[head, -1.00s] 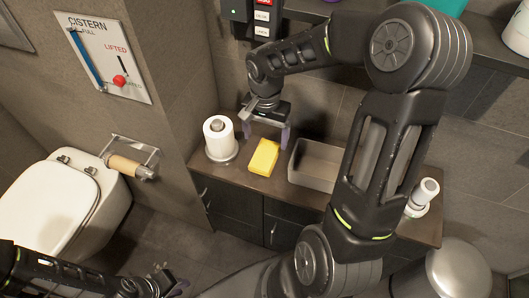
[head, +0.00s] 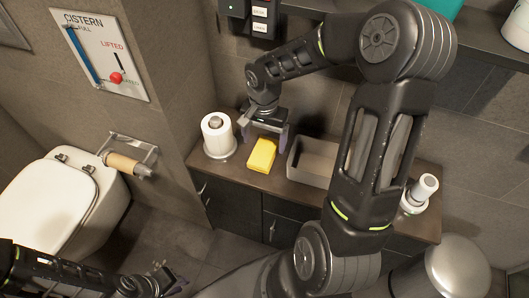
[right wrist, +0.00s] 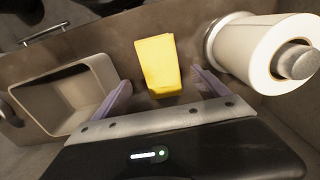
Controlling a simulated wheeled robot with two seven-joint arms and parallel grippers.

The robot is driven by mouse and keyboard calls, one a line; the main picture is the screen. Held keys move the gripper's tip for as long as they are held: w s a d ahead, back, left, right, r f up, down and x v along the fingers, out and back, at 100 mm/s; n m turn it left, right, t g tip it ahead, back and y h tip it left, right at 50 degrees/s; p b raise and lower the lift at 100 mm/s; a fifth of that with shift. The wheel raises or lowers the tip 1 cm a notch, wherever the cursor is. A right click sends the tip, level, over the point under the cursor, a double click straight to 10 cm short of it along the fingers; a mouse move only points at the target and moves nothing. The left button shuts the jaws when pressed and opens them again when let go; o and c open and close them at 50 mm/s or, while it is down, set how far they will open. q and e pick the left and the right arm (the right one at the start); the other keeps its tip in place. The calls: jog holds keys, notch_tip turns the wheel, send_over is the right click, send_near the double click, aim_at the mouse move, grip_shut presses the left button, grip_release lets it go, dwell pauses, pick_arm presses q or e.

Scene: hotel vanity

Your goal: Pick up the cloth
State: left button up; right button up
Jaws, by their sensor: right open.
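The yellow folded cloth (head: 262,154) lies on the vanity counter (head: 235,181) between a paper roll and a grey tray. It also shows in the right wrist view (right wrist: 158,64), beyond the gap between my fingers. My right gripper (head: 264,140) is open and empty, pointing down over the back end of the cloth. In the right wrist view its two purple fingers (right wrist: 160,92) stand apart, one to each side of the cloth's near end. My left gripper (head: 172,284) is at the bottom left, low and away from the counter; its jaws are too small to read.
The upright paper roll (head: 217,134) on its holder stands close left of the cloth. The grey open tray (head: 311,162) is close on its right. A white bottle (head: 420,194) stands at the counter's right end. A shelf (head: 480,55) runs above, behind my right arm.

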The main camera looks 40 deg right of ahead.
aim_at(265, 151)
notch_tip(265, 151, down, 4)
jog(key=shift+f, duration=0.25)
jog(key=shift+c, duration=0.6)
jog(key=c, duration=1.3)
